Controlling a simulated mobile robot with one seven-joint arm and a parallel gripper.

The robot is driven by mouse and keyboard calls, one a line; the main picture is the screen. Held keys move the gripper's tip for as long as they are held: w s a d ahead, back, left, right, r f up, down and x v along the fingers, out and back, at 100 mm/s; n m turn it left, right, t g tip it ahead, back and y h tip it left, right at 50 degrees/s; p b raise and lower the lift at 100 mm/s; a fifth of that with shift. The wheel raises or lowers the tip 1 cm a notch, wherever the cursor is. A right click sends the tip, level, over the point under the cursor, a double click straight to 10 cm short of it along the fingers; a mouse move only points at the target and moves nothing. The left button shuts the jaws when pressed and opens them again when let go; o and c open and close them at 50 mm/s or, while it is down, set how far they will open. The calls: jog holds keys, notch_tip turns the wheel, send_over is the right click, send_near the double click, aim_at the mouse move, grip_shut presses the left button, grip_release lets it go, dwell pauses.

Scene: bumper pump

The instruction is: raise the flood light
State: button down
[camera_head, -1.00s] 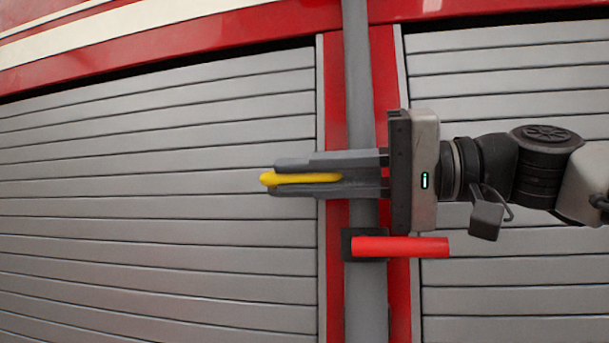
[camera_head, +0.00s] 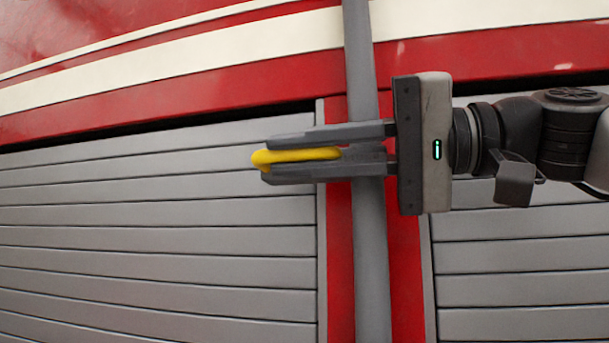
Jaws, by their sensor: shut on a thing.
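A grey vertical pole (camera_head: 371,260) runs up a red strip between two shutters. My gripper (camera_head: 268,159) reaches in from the right, with its fingers crossing in front of the pole. It is shut on a yellow handle (camera_head: 305,155), whose rounded end shows at the fingertips, left of the pole. Whether the handle joins the pole is hidden behind the fingers. The flood light itself is not in view.
Grey slatted shutters stand to the left (camera_head: 150,240) and to the right (camera_head: 520,280). Red and cream bodywork (camera_head: 200,75) lies above them. The space in front of the left shutter is clear.

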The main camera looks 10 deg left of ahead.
notch_tip(320, 180, up, 4)
jog(key=shift+f+p, duration=0.1)
jog(key=shift+p, duration=0.9)
jog(key=c, duration=2)
grip_release()
jog(key=shift+c, duration=0.2)
jog(key=shift+d, duration=0.15)
jog(key=s+d, duration=0.1)
jog(key=d, duration=1.6)
jog(key=shift+s, duration=0.2)
jog(key=shift+d, duration=0.1)
